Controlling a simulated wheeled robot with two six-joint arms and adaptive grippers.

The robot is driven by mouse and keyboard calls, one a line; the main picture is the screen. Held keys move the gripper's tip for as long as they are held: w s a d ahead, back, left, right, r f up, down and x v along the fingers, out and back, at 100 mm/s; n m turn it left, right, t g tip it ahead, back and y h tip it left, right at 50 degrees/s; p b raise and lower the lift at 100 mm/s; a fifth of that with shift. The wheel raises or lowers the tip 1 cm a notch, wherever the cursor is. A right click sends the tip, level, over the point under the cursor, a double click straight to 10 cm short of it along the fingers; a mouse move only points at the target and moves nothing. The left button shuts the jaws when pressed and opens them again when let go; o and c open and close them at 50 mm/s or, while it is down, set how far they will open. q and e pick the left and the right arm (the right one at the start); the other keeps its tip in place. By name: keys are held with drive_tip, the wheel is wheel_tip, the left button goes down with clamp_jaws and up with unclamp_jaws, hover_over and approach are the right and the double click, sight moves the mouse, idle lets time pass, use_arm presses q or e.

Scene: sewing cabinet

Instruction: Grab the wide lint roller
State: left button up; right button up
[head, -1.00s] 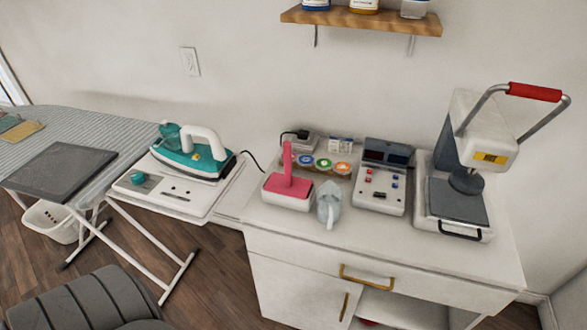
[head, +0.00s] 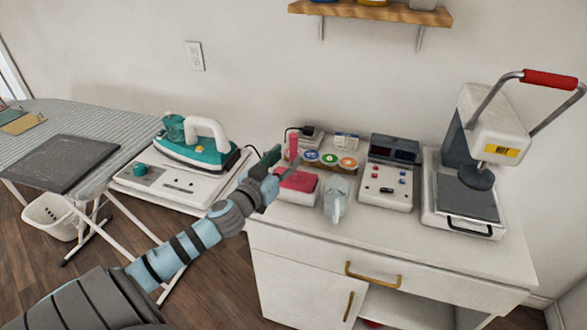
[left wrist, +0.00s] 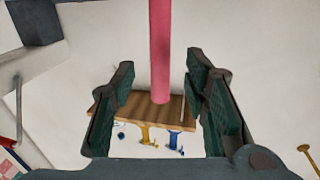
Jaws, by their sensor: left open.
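The wide lint roller (head: 298,181) has a pink roll and an upright pink handle and sits at the left end of the white cabinet top. My left gripper (head: 277,162) is just left of its handle and partly covers it in the head view. In the left wrist view, the pink handle (left wrist: 160,52) lies between the two dark green fingers, with a gap on each side. The left gripper (left wrist: 161,100) is open and empty. My right gripper is not in view.
A grey-blue spray bottle (head: 336,198) stands close to the right of the roller. Labelled round spools (head: 329,160) and a black plug lie behind it. A control box (head: 389,185) and heat press (head: 467,200) stand further right. A teal iron (head: 200,150) stands left.

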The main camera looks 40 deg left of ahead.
sight(291, 151)
use_arm(q)
drive_tip(key=w, duration=0.1)
drive_tip(key=w+p, duration=0.1)
drive_tip(key=w, duration=0.1)
drive_tip(key=w+r+p, duration=0.1)
drive_tip(key=shift+w+a, duration=0.2)
drive_tip(key=shift+a, duration=0.1)
drive_tip(key=shift+w+f, duration=0.1)
drive_tip(key=shift+f, duration=0.15)
clamp_jaws()
